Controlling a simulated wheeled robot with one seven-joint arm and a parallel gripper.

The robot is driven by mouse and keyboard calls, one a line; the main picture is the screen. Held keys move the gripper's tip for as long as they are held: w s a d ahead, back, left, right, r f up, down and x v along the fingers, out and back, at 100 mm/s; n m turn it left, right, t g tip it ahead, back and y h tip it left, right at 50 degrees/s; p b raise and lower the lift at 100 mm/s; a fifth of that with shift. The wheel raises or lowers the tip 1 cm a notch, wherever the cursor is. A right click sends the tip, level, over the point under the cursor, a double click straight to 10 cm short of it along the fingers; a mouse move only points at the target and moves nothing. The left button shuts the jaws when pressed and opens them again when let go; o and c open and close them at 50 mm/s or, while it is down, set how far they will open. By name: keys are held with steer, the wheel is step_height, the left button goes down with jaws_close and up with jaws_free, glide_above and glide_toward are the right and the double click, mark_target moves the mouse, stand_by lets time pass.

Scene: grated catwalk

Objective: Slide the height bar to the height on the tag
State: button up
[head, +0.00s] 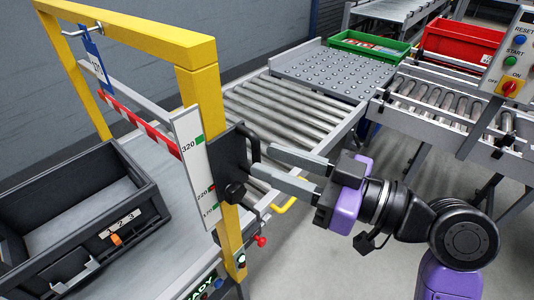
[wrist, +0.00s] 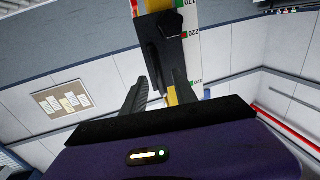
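The red-and-white striped height bar (head: 140,122) spans the yellow frame (head: 205,95), level or nearly so. A white scale (head: 190,150) on the near post shows 320, 220 and a lower mark. A black carriage (head: 226,158) with an upright handle (head: 254,150) and a knob (head: 234,192) sits on this post. A blue tag (head: 95,62) hangs from the top beam; its number seems to end in 70, but I cannot read it surely. My gripper (head: 262,161) is open, its fingertips by the handle. In the wrist view, the handle (wrist: 155,75) shows beyond the fingers; contact is unclear.
A black crate (head: 140,190) labelled 1 2 3 stands at left beneath the frame. A roller conveyor (head: 285,112) runs behind my gripper. Green (head: 370,42) and red bins (head: 462,42) stand at the back. A control panel (head: 515,55) is at upper right.

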steer(key=shift+x, duration=1.05)
steer(key=shift+c, duration=0.2)
jaws_close()
steer(key=shift+f, duration=0.1)
stand_by(0.4)
